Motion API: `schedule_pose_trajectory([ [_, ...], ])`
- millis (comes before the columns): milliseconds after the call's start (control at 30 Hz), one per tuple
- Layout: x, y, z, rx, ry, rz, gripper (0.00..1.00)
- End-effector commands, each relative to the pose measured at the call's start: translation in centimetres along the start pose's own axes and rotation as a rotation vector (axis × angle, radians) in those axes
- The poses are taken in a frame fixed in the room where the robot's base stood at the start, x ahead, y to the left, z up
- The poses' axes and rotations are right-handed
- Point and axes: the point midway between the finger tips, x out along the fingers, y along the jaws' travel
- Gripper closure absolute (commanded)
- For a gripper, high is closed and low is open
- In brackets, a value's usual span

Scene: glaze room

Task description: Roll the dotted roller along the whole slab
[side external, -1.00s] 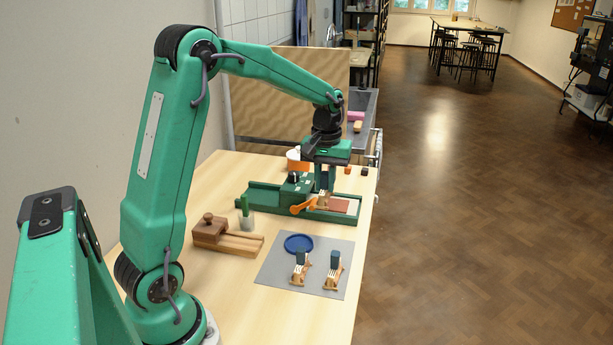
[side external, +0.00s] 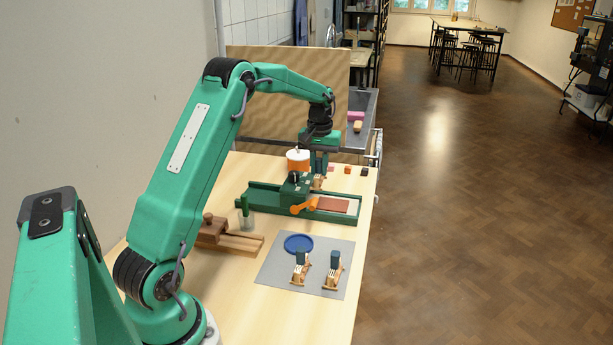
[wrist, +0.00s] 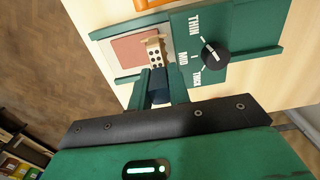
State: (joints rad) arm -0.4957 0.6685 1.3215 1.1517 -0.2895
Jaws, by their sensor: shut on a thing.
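My gripper (side external: 319,162) is shut on the dark blue handle of the dotted roller (wrist: 155,53), whose light wooden end shows black dots. The reddish-brown slab (side external: 334,206) lies on a pale board in the press. In the wrist view the slab (wrist: 133,50) is left of the roller, and the roller overlaps the slab's right end. The roller seems raised; its exact height is unclear. No dot marks can be made out on the slab.
The dial block (wrist: 207,50) with its black knob and the orange crank (side external: 305,206) stand at the slab's left in the side view. An orange-and-white jar (side external: 298,161) stands behind.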

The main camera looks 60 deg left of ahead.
Motion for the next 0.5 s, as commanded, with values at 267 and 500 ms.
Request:
schedule_pose_trajectory([
  [267,0.2,0.0,0.0,0.0,-0.001,0.0,1.0],
  [500,1.3,0.0,0.0,0.0,-0.002,0.0,1.0],
])
